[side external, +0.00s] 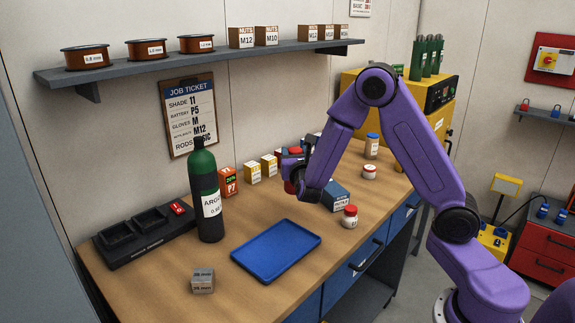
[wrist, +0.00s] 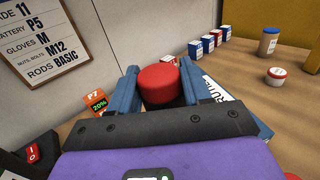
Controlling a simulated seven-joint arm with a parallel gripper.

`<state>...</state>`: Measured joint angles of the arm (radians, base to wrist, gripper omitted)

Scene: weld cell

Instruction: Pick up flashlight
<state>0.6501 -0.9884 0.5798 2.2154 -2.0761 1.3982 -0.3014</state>
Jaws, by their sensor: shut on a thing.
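My gripper (side external: 293,160) is over the middle of the workbench, seen from the side, partly hidden by my own wrist. In the wrist view its two blue fingers (wrist: 161,90) are closed on the sides of a dark thing with a round red end, which I take to be the flashlight (wrist: 160,84). The red end faces the camera and sits between the fingers. Most of its body is hidden by the fingers and the gripper's dark front edge. I cannot tell whether its lower end touches the bench.
A blue carton (side external: 336,195) and a red-lidded jar (side external: 350,215) stand right beside my gripper. An empty blue tray (side external: 276,250) lies in front. A green argon cylinder (side external: 206,190) and black charger (side external: 143,238) stand left. A shelf (side external: 215,58) hangs above.

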